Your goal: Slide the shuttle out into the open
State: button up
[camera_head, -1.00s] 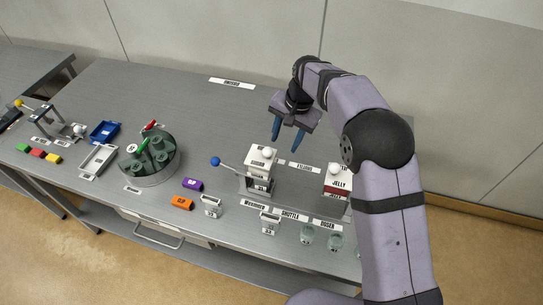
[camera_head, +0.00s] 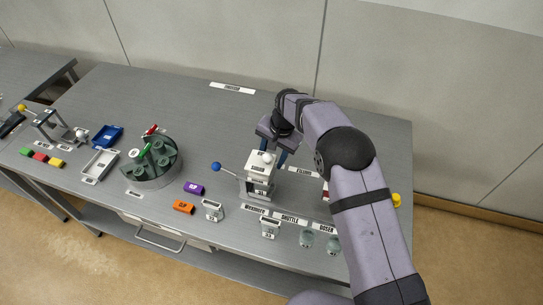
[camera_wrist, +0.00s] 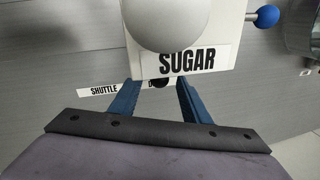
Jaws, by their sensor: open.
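A white box marked SUGAR (camera_head: 260,171) with a white ball on top stands on a grey stand near the middle of the table. It also shows close up in the wrist view (camera_wrist: 187,60). I cannot pick out the shuttle itself with certainty. My gripper (camera_head: 272,150) is open, right behind and above the SUGAR box.
A lever with a blue ball (camera_head: 216,166) sticks out left of the stand. Small marked containers (camera_head: 270,227) and glass jars (camera_head: 307,238) stand in front. A round green-grey carousel (camera_head: 152,163) is to the left. My arm covers much of the right side.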

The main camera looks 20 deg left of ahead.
jog(key=shift+a+f, duration=0.1)
jog(key=shift+f, duration=0.4)
grip_shut()
jog(key=d+b, duration=0.1)
jog(key=d, duration=1)
grip_release()
